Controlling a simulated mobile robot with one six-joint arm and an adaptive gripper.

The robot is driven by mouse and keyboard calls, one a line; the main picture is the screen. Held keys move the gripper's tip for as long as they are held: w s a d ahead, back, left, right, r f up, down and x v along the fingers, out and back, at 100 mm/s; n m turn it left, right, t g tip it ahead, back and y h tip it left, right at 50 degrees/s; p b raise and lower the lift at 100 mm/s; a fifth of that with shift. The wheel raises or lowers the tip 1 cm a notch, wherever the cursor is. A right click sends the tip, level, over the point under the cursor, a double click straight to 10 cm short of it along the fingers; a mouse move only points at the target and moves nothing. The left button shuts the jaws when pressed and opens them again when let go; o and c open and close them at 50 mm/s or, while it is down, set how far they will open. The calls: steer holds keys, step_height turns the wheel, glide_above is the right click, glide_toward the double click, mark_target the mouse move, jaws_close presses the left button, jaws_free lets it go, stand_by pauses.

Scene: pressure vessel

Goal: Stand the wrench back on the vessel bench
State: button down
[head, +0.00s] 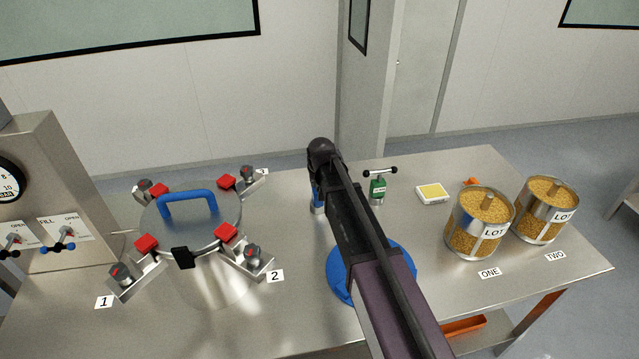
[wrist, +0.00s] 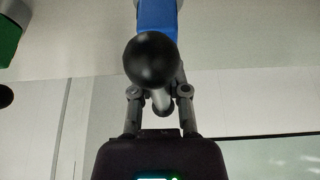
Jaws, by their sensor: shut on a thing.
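A blue wrench (head: 317,197) with a silver lower end is partly hidden behind my arm in the head view, at the bench's middle. It looks upright. I cannot tell whether its foot touches the bench. In the wrist view, its blue body (wrist: 157,14) runs out of the top edge, and a black ball end (wrist: 151,64) of its bar faces the camera. My gripper (wrist: 160,92) is shut on the grey bar behind that ball. In the head view my gripper (head: 314,165) is mostly hidden. The steel vessel bench (head: 300,318) lies below.
A green T-handled tool (head: 378,190) stands close right of the wrench. The lidded vessel (head: 190,222) with clamps is left. A blue round piece (head: 336,272) lies under my arm. A yellow-and-white box (head: 432,192) and two grain-filled cans (head: 480,222) (head: 546,208) are right.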

steer(key=shift+f, duration=0.15)
steer(key=c, duration=0.6)
jaws_free()
steer(key=shift+c, duration=0.2)
steer(key=p+v, duration=1.1)
steer(key=v, duration=0.1)
steer(key=shift+s, duration=0.1)
stand_by(0.7)
steer(key=s+d+f+m+g+h, duration=0.1)
steer(key=s+d+g, duration=0.3)
steer(key=s+d, duration=1.7)
steer(key=shift+s+d+m, duration=0.35)
steer(key=shift+d+m, duration=0.5)
steer(key=shift+m, duration=0.05)
steer(key=shift+f, duration=0.1)
